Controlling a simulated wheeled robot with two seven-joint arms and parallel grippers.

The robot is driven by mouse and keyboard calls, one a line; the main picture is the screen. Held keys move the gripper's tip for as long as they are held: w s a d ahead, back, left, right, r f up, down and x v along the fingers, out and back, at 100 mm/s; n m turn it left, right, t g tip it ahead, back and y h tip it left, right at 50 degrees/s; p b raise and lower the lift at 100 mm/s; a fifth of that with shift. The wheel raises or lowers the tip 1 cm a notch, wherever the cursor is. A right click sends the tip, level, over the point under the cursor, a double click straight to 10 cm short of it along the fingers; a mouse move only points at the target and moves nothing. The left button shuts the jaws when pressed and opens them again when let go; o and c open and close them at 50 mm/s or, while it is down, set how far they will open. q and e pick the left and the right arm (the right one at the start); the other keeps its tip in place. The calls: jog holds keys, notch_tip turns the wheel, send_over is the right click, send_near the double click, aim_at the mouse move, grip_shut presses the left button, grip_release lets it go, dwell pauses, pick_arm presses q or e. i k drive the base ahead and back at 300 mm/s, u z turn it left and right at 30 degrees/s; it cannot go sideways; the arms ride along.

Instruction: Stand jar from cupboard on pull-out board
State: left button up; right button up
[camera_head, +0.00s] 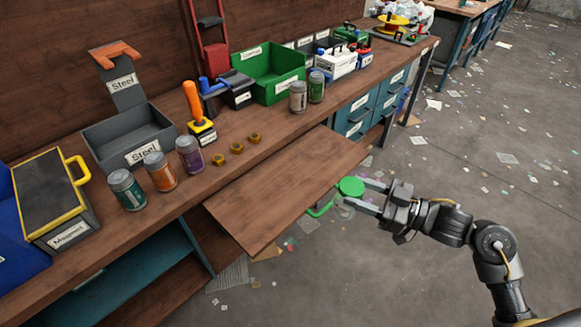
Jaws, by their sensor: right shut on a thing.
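My right gripper (357,192) is shut on a jar with a green lid (351,186). The jar's body looks clear and is partly hidden by the fingers. A curved green piece (319,209) shows beside it on the left. The jar is just off the right edge of the pull-out board (280,190), with floor behind it in the picture; its exact height is unclear. The board is a bare brown plank sticking out from under the bench top. The cupboard cannot be clearly told; an open teal space (140,275) shows under the bench. My left gripper is out of view.
The bench top holds several lidded tins, including an orange one (160,172), brass nuts (236,148), an orange-handled tool (194,103), a steel-labelled bin (128,136) and a green crate (272,74). Teal drawers (357,121) sit below. Litter is scattered on the floor.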

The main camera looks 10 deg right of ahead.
aim_at(271, 205)
jog(key=u, duration=0.5)
jog(key=k, duration=0.6)
jog(key=u, duration=0.75)
